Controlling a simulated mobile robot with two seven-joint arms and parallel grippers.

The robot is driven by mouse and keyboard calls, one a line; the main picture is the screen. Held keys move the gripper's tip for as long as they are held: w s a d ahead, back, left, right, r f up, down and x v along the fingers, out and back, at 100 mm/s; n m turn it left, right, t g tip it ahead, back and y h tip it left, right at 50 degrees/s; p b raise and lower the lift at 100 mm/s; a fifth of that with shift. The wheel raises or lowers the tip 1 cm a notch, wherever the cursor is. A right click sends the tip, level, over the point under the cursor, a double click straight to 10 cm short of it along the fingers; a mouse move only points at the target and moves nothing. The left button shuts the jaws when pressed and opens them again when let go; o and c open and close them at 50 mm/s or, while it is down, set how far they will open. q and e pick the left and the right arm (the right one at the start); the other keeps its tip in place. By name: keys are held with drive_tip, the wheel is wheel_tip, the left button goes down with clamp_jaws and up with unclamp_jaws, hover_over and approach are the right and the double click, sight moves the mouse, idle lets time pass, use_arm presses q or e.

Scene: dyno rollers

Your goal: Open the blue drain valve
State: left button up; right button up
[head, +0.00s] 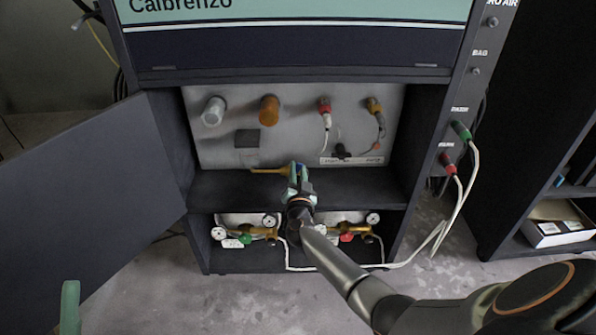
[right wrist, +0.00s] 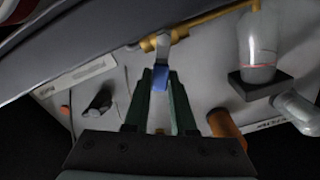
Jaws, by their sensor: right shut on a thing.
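The blue drain valve handle (right wrist: 162,78) shows in the right wrist view as a small blue lever on a grey metal stem, beside a brass pipe (right wrist: 205,20). My right gripper (right wrist: 160,82) is shut on the blue handle, with a green finger on each side. In the head view my right gripper (head: 298,172) is inside the open cabinet, at the right end of the brass pipe (head: 268,171), and mostly hides the valve. One green finger of my left gripper (head: 70,305) shows at the lower left, far from the valve; its opening does not show.
The grey back panel (head: 222,148) carries a clear cap, an orange cap (head: 269,108) and red and brass fittings (head: 325,105). A shelf (head: 235,190) lies below, with gauges and regulators (head: 258,232) under it. The open door (head: 85,190) stands left; white cables hang right.

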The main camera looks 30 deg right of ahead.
clamp_jaws()
drive_tip(key=m, duration=0.1)
drive_tip(key=d+f+m, duration=0.1)
drive_tip(key=m, duration=0.1)
drive_tip(key=s+m, duration=0.1)
drive_tip(key=m, duration=0.1)
drive_tip(key=shift+d+f+b, duration=0.15)
drive_tip(key=shift+f+b, duration=0.1)
drive_tip(key=shift+b, duration=0.05)
drive_tip(key=shift+s+d+f+m, duration=0.1)
drive_tip(key=shift+f+m, duration=0.1)
drive_tip(key=shift+m, duration=0.45)
drive_tip(key=shift+w+d+f+m, duration=0.1)
drive_tip(key=shift+f+m, duration=0.1)
drive_tip(key=shift+m, duration=0.5)
drive_tip(key=shift+s+d+f+m, duration=0.1)
drive_tip(key=shift+f+m, duration=0.1)
drive_tip(key=shift+m, duration=0.45)
drive_tip(key=o, duration=0.7)
unclamp_jaws()
